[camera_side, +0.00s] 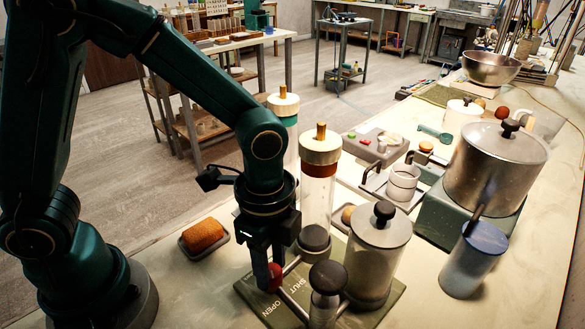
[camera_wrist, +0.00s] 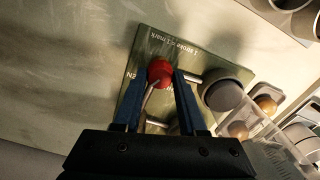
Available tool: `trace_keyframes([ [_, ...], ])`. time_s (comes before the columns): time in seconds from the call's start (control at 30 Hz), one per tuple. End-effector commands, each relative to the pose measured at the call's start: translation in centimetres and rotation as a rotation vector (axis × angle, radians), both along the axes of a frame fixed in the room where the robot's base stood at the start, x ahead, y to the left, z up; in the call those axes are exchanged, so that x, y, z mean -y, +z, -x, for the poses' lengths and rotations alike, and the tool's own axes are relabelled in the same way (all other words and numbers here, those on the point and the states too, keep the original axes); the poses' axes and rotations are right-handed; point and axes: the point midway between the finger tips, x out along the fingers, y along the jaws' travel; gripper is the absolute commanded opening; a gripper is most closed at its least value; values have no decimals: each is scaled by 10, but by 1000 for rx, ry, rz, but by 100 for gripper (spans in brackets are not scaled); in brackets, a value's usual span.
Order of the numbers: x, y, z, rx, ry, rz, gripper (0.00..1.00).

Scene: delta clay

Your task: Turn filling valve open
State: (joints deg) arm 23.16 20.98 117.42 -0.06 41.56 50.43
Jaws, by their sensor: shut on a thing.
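The filling valve has a red ball knob (camera_side: 274,277) on a thin metal lever, above a green base plate (camera_side: 393,297) marked SHUT and OPEN. The knob also shows in the wrist view (camera_wrist: 160,72), with the lever running down between my fingers. My gripper (camera_side: 268,272) points down and is shut on the red knob. In the wrist view its two blue fingers (camera_wrist: 157,92) stand on either side of the knob and lever. In the side view the knob sits near the SHUT and OPEN lettering; the lever's exact angle is hard to tell.
A lidded metal canister (camera_side: 377,262) and a dark-knobbed fitting (camera_side: 325,290) stand close right of my gripper. A clear cylinder with a wooden cap (camera_side: 319,185) rises behind. An orange sponge (camera_side: 203,236) lies in a tray at left. A blue-lidded jar (camera_side: 472,262) stands further right.

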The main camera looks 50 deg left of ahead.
Motion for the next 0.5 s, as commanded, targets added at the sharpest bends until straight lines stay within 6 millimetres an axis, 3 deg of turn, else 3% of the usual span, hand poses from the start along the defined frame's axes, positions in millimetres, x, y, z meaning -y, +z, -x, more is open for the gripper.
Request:
trace_keyframes([
  [0.5, -1, 0, 1, -4, -275, -4, 0],
])
